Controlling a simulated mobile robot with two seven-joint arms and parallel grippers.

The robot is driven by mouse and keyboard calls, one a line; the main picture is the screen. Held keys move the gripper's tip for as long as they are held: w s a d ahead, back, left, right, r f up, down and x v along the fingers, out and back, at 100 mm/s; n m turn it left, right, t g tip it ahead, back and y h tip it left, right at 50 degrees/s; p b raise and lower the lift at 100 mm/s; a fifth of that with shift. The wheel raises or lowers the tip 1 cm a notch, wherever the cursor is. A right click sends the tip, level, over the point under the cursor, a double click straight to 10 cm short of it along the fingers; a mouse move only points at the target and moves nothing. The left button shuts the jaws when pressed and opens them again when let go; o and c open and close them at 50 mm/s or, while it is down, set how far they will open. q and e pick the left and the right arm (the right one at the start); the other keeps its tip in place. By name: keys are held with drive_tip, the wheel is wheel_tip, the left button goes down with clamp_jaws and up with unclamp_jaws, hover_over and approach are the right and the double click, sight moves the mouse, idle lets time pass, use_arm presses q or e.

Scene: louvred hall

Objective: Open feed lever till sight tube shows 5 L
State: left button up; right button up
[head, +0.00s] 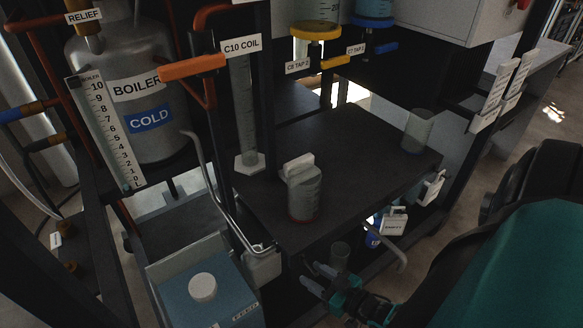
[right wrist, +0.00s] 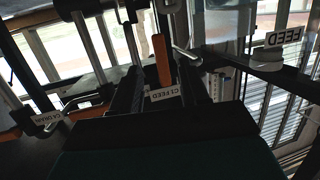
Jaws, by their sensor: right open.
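The boiler sight tube (head: 105,130) is a white strip numbered up to 10, tilted in view beside the grey boiler (head: 125,85) marked COLD. A dark greenish spot shows near its bottom; I cannot read a clear level. In the right wrist view an orange lever (right wrist: 162,60) stands behind a tag reading C1 FEED (right wrist: 165,92). My right gripper (head: 311,277) is low at the front of the dark shelf. In the right wrist view its open fingers (right wrist: 160,75) frame the orange lever; contact cannot be told. My left gripper is out of view.
A blue FEED tank (head: 205,285) with a white cap stands at lower left. The dark shelf (head: 370,165) holds a beaker (head: 305,195) and a clear cup (head: 417,130). Other orange handles (head: 190,67) and a bent metal pipe (head: 213,190) are at left.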

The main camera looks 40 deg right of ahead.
sight(295, 263)
drive_tip(key=shift+b+x, duration=1.35)
drive_tip(key=shift+x, duration=2.45)
